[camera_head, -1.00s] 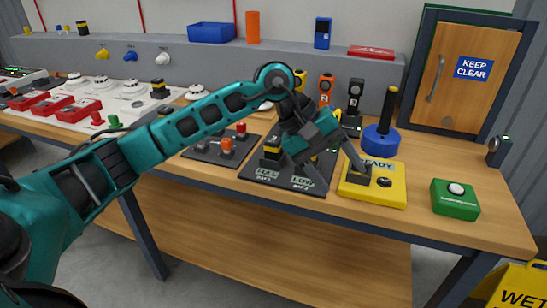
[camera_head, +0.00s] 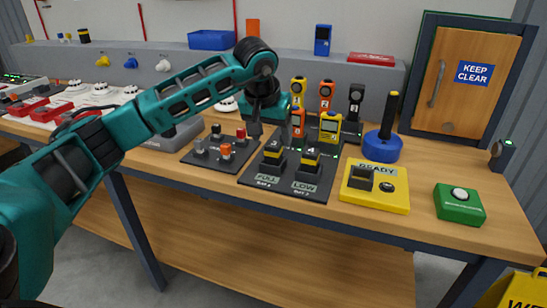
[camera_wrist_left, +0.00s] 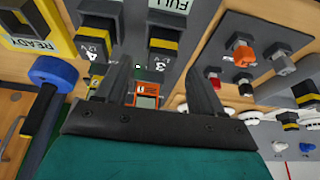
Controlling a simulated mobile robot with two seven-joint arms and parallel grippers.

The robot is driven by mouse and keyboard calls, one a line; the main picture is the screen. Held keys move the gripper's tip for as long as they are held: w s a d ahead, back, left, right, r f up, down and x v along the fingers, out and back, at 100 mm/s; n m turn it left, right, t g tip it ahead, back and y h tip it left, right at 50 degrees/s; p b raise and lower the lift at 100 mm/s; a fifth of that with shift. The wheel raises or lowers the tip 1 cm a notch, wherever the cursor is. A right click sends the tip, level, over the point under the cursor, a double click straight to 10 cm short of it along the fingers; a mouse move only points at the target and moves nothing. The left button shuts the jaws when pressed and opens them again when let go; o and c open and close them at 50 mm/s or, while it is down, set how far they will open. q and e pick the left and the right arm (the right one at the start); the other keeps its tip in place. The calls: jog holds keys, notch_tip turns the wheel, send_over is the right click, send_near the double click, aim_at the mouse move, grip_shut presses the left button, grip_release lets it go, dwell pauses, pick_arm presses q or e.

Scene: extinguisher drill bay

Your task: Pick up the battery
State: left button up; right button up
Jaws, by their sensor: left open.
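Two yellow-and-black batteries stand upright in a dark two-bay tray (camera_head: 255,181) on the bench. Battery 3 (camera_head: 273,152) is in the bay labelled FULL, and battery 4 (camera_head: 309,165) is in the bay labelled LOW. My left gripper (camera_head: 268,128) is open, pointing down just behind the tray; part of it is hidden by its own wrist. In the left wrist view, its fingers (camera_wrist_left: 160,85) are spread, with an orange handheld device (camera_wrist_left: 147,94) seen between them. Battery 3 (camera_wrist_left: 163,40) and battery 4 (camera_wrist_left: 95,48) lie beyond the fingertips, not held. My right gripper is out of view.
Several upright handheld devices, including a yellow one (camera_head: 330,127), stand behind the tray. A yellow READY unit (camera_head: 388,201), a blue-based post (camera_head: 381,149) and a green button box (camera_head: 458,211) are to the right. A plate with coloured knobs (camera_head: 201,162) is left.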

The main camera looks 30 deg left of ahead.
aim_at(273, 144)
pick_arm(q)
jog(key=x, duration=0.5)
jog(key=shift+w+a, duration=0.2)
jog(key=shift+c, duration=0.3)
jog(key=shift+r, duration=0.1)
grip_shut()
